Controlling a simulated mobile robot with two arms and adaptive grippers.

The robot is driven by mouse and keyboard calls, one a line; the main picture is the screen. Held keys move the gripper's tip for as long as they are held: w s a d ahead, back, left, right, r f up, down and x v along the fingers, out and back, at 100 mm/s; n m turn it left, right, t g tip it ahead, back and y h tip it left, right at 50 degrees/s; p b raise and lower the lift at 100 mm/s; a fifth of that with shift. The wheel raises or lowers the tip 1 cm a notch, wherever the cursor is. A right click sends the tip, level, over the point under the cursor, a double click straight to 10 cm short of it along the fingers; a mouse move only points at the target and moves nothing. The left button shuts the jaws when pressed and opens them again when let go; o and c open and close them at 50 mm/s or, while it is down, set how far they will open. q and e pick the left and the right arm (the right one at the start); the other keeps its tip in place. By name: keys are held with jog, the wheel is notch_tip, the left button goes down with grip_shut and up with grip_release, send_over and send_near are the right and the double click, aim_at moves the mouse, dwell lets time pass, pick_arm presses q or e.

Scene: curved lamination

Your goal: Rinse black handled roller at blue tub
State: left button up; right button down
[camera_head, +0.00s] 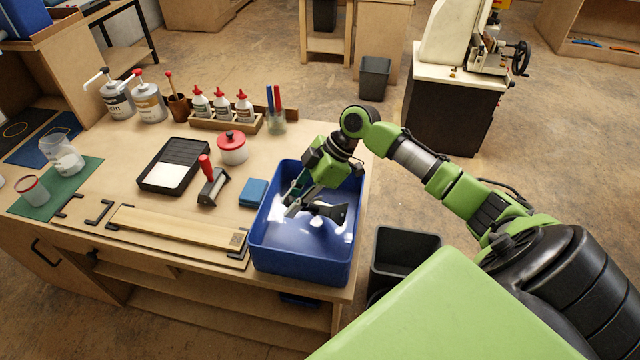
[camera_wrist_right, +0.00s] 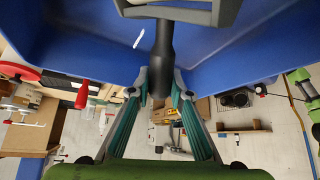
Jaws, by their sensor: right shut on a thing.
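The blue tub (camera_head: 300,262) stands at the right end of the workbench with bright reflections inside. My right gripper (camera_head: 303,202) reaches down into the tub from above. It is shut on the black-handled roller (camera_head: 335,211), whose dark part shows low inside the tub. In the right wrist view the black handle (camera_wrist_right: 163,55) runs between the two fingertips (camera_wrist_right: 160,82), with a grey frame and a pale roller partly cut off at the top edge. The tub's blue walls (camera_wrist_right: 70,40) surround it there. I cannot tell how deep the roller sits. My left gripper is not in view.
A blue sponge (camera_head: 253,193) lies just left of the tub. A black bin (camera_head: 403,255) stands on the floor right of the bench.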

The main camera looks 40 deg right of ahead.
notch_tip(320, 180, up, 8)
jog(key=p, duration=0.7)
jog(key=shift+r+p, duration=0.8)
jog(key=shift+r, duration=2.75)
notch_tip(320, 180, up, 4)
dwell(0.8)
